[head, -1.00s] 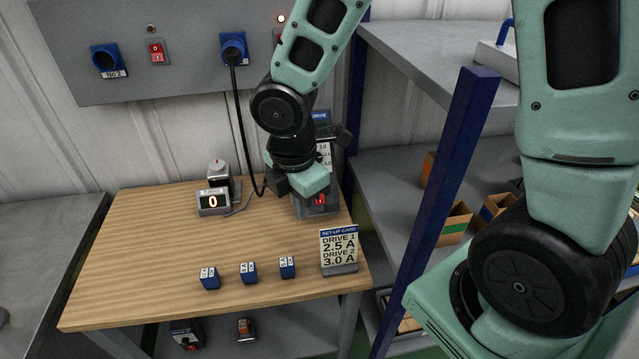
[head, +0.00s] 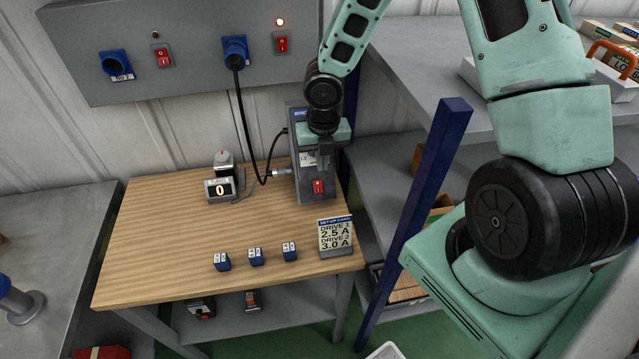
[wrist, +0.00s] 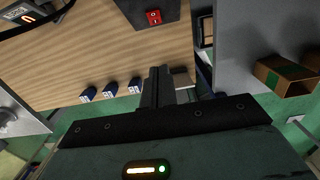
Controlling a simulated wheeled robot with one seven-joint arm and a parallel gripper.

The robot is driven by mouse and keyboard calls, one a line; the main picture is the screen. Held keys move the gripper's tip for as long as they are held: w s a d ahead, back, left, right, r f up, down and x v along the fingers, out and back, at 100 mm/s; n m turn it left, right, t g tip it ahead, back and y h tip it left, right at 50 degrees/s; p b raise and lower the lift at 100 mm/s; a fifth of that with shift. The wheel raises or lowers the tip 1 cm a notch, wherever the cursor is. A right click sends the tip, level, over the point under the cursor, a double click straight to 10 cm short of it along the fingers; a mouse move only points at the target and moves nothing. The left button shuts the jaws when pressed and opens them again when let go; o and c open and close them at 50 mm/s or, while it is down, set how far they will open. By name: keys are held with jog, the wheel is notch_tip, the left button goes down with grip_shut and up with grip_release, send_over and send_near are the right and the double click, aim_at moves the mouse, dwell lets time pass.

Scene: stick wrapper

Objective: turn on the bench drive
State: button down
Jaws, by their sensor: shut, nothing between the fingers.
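The bench drive (head: 299,184) is a grey box at the back right of the wooden table. It has a red rocker switch (head: 318,187) low on its front; the switch also shows in the wrist view (wrist: 153,17). My gripper (head: 325,166) is in front of the drive, just above the switch in the head view, and covers part of the drive's face. In the wrist view my gripper (wrist: 158,70) has its fingers together and empty, with a gap in the picture between the tips and the switch. I cannot tell the switch's position.
A black cable runs from the wall socket (head: 236,49); a lit lamp (head: 280,22) sits above a red wall switch (head: 282,43). A small display (head: 220,190) reads 0. Several blue blocks and a set-up card (head: 336,236) stand along the front. A blue post (head: 428,205) rises at right.

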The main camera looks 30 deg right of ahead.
jog(key=b, duration=0.2)
send_near(319, 182)
jog(key=s+a+f, duration=0.3)
jog(key=s+f, duration=0.2)
jog(key=shift+w+d+f+p, duration=0.3)
jog(key=shift+w+f+p, duration=0.1)
jog(key=shift+w+f, duration=0.2)
jog(key=shift+w+d+f+p, duration=0.3)
jog(key=shift+w+f+p, duration=0.15)
jog(key=shift+f, duration=0.15)
jog(key=shift+w+d+f+p, duration=0.3)
jog(key=shift+w+f+p, duration=0.1)
jog(key=shift+w+f, duration=0.2)
jog(key=shift+w+f, duration=0.1)
jog(key=shift+f, duration=0.1)
jog(key=shift+r+p, duration=0.8)
jog(key=shift+r, duration=0.15)
